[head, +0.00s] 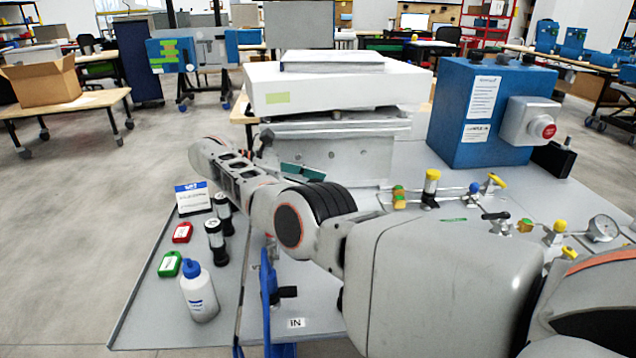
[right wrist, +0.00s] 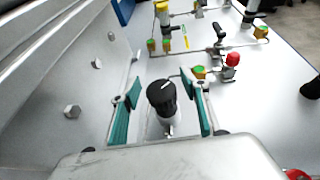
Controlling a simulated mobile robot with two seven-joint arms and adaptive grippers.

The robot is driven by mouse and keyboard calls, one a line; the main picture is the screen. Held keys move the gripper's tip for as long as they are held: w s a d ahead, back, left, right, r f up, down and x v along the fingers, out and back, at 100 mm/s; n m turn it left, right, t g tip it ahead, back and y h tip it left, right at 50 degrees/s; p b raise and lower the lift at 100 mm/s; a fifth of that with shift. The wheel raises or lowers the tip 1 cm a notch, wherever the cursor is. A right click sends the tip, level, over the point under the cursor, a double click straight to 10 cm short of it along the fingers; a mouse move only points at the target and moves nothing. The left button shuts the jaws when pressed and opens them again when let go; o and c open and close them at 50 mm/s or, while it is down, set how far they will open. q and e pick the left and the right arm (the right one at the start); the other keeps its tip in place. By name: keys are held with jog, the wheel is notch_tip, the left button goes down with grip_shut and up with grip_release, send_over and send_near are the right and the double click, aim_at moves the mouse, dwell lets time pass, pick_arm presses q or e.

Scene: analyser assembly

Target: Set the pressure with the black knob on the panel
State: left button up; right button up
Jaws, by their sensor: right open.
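The black knob (right wrist: 162,97) has a white pointer line and stands on a light metal fitting in the right wrist view. My right gripper (right wrist: 160,88) is open, with one teal-padded finger on each side of the knob. Gaps show between the knob and both pads, so neither pad appears to touch it. In the head view, my right arm reaches across the panel (head: 400,190) and hides the knob. Teal finger pads (head: 303,170) show just behind the arm. My left gripper is not in view.
A large metal block (head: 335,150) rises behind the arm. Yellow-handled valves, thin pipes and a gauge (head: 603,228) sit to the right, near a blue box (head: 480,100).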

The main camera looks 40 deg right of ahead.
notch_tip(320, 180, up, 10)
jog(key=shift+r, duration=0.1)
dwell(0.4)
dwell(0.5)
